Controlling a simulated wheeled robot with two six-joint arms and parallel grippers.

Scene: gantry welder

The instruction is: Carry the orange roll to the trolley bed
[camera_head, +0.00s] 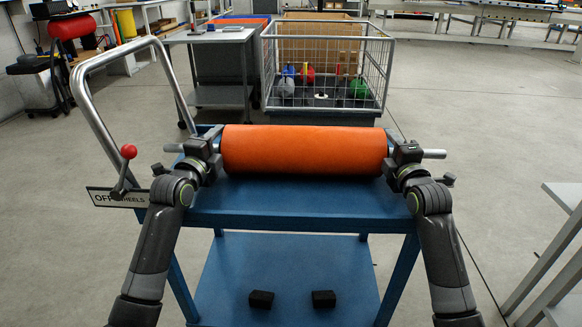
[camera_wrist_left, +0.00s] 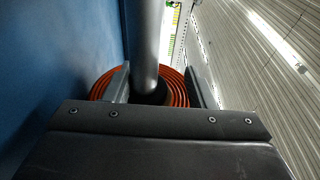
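The orange roll (camera_head: 304,150) lies level across the far part of the blue trolley bed (camera_head: 300,205) and appears to rest on it. A grey metal core sticks out at both ends (camera_head: 434,154). My left gripper (camera_head: 207,147) is at the left core end. In the left wrist view its fingers (camera_wrist_left: 158,80) stand open on either side of the core (camera_wrist_left: 146,40), with a gap on the right side, before the roll's spiral end face (camera_wrist_left: 178,88). My right gripper (camera_head: 402,154) is around the right core end; its fingers are too small to judge.
The trolley has a tubular handle (camera_head: 92,110) on the left, a red-knobbed lever (camera_head: 128,152) and a wheels sign (camera_head: 117,197). Two black blocks (camera_head: 261,299) show low down. A wire cage (camera_head: 325,75) stands behind; a grey table (camera_head: 567,195) is at right.

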